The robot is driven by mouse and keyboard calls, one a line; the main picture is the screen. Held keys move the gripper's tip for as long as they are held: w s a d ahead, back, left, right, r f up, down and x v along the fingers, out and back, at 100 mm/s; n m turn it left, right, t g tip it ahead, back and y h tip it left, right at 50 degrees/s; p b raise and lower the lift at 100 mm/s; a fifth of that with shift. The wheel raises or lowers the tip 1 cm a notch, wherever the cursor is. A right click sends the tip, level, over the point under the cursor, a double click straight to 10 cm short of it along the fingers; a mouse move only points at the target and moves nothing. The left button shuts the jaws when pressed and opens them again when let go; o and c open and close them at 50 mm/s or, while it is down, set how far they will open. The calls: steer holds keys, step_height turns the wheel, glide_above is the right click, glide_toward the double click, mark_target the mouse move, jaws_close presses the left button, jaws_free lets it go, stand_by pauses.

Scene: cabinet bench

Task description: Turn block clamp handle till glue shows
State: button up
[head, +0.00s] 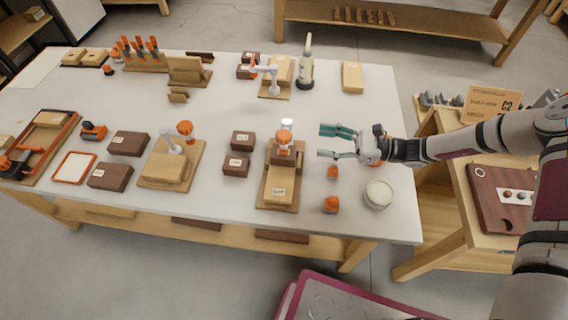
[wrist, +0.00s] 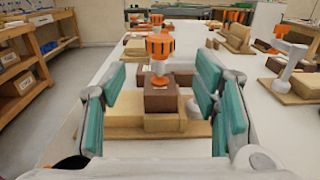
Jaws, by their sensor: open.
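A block clamp with an orange ribbed handle (head: 284,138) stands on a wooden base board (head: 262,192) at the front middle of the bench. Under it are a dark brown block and a pale labelled block (head: 280,189). In the wrist view the orange handle (wrist: 160,46) is straight ahead, above the dark brown block (wrist: 160,95). My gripper (head: 322,142) is open and empty, to the right of the clamp. Its teal fingers (wrist: 160,110) stand apart on either side of the clamp in the wrist view, without visible contact. I cannot see glue at the joint.
Other clamps stand on the white bench (head: 222,100), one at left (head: 172,150) and one at the back (head: 268,75). A white tub (head: 378,194) and small orange pieces (head: 331,204) lie near my gripper. A glue bottle (head: 306,65) stands behind. Dark blocks (head: 236,164) sit left of the clamp.

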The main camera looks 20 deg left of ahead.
mark_target(284, 133)
steer(key=w+n+g+h+b, duration=0.2)
steer(key=w+n+g+b, duration=0.5)
steer(key=b, duration=1.5)
steer(key=s+a+b, duration=0.3)
steer(key=a+b, duration=0.1)
steer(key=s+a+h+b, duration=0.1)
steer(key=s+a+b, duration=0.2)
steer(key=b, duration=0.2)
steer(key=s+a+m+g+h+b, duration=0.1)
steer(key=s+a+b, duration=0.2)
steer(key=a+b, duration=0.1)
steer(key=shift+s+a+r+b, duration=0.15)
steer(key=shift+a+r+b, duration=0.15)
steer(key=shift+b, duration=0.4)
steer(key=c, duration=1.2)
